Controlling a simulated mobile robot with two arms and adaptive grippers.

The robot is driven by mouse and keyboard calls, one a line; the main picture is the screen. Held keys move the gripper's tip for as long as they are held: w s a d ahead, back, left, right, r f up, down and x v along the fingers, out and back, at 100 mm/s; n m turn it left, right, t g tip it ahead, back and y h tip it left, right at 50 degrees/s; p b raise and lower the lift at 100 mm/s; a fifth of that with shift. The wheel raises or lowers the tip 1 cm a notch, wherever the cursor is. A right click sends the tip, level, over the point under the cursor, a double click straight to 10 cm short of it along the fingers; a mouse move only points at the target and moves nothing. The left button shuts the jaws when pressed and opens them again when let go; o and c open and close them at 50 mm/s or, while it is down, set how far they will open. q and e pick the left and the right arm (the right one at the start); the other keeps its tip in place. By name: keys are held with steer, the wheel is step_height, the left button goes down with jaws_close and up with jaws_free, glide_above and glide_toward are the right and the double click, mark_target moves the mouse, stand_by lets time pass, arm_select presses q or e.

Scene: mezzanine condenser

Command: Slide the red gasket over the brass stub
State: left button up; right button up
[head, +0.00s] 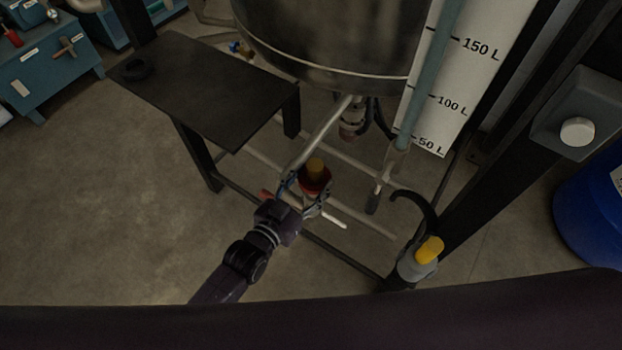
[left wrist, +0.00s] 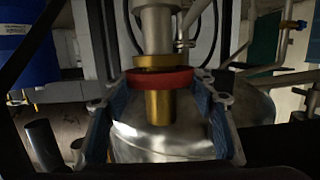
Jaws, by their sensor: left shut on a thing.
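The red gasket (head: 327,184) is held between the fingers of my left gripper (head: 308,190), below the steel tank. In the left wrist view the gasket (left wrist: 160,78) shows as a flat red ring between two blue-padded fingers (left wrist: 160,100). In the left wrist view the stub (left wrist: 160,108) sticks out on one side of the ring. A wider brass collar (left wrist: 160,62) lies close against its other side; I cannot tell whether they touch. My right gripper is not in view.
The steel tank (head: 330,45) hangs just above the work spot, with thin pipes around it. A dark table (head: 215,100) with a black ring (head: 137,68) stands at the left. A yellow-capped fitting (head: 429,250) and a blue drum (head: 590,215) are at the right.

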arm_select(q)
steer(key=shift+f, duration=0.2)
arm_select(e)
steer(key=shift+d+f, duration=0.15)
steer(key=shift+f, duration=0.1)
arm_select(q)
steer(key=o, duration=1)
steer(key=v, duration=0.8)
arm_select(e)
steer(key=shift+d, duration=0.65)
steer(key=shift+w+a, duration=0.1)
